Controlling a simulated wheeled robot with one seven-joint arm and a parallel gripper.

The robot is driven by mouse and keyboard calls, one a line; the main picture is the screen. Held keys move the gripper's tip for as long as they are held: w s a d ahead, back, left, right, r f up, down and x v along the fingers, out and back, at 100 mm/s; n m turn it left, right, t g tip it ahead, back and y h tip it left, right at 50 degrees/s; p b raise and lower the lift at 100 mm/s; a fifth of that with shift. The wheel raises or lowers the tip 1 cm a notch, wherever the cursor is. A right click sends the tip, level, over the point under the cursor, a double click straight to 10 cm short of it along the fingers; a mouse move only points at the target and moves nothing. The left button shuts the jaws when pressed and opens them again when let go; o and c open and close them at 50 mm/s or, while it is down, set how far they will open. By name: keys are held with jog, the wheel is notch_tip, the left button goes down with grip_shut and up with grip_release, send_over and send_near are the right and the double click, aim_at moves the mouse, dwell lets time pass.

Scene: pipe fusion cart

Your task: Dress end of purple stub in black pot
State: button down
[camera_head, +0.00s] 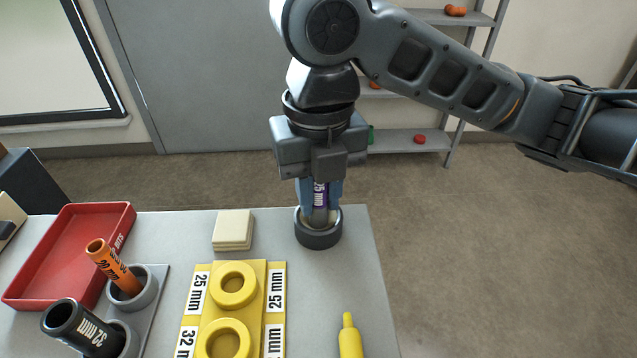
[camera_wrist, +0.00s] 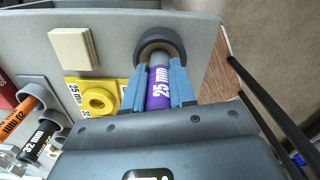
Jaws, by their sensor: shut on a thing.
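The purple stub (camera_head: 320,195) is marked 25 mm, and its grey end points down. My gripper (camera_head: 320,190) is shut on it with blue fingers, one on each side. In the wrist view the purple stub (camera_wrist: 159,84) lies between the fingers (camera_wrist: 160,88). The black pot (camera_head: 318,238) stands near the right end of the table. The stub's lower end is inside the pot's mouth. The black pot (camera_wrist: 160,41) also shows beyond the fingertips in the wrist view. Whether the stub touches the pot's inside cannot be told.
A cream block (camera_head: 232,230) lies left of the pot. A yellow gauge plate (camera_head: 253,272) with rings and a yellow bottle (camera_head: 350,338) are nearer. An orange stub (camera_head: 112,265) and a black 32 mm stub (camera_head: 82,328) lean in grey holders beside a red tray (camera_head: 60,300).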

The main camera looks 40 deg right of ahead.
jog(key=m+p, duration=0.1)
jog(key=m, duration=0.2)
jog(key=shift+f+n+b, duration=0.2)
jog(key=shift+n+b, duration=0.35)
jog(key=shift+n, duration=0.35)
jog(key=shift+r+n+b, duration=0.1)
jog(key=shift+n+b, duration=1.15)
jog(key=shift+n, duration=1.25)
jog(key=shift+a, duration=0.1)
jog(key=m+p, duration=0.1)
jog(key=m, duration=0.2)
jog(key=shift+r+p, duration=0.15)
jog(key=shift+p, duration=0.25)
jog(key=shift+m+p, duration=0.85)
jog(key=shift+m, duration=1.05)
jog(key=shift+f+n+b, duration=0.2)
jog(key=shift+n+b, duration=0.3)
jog(key=n+b, duration=0.3)
jog(key=n, duration=0.2)
jog(key=shift+n, duration=0.4)
jog(key=shift+r, duration=0.1)
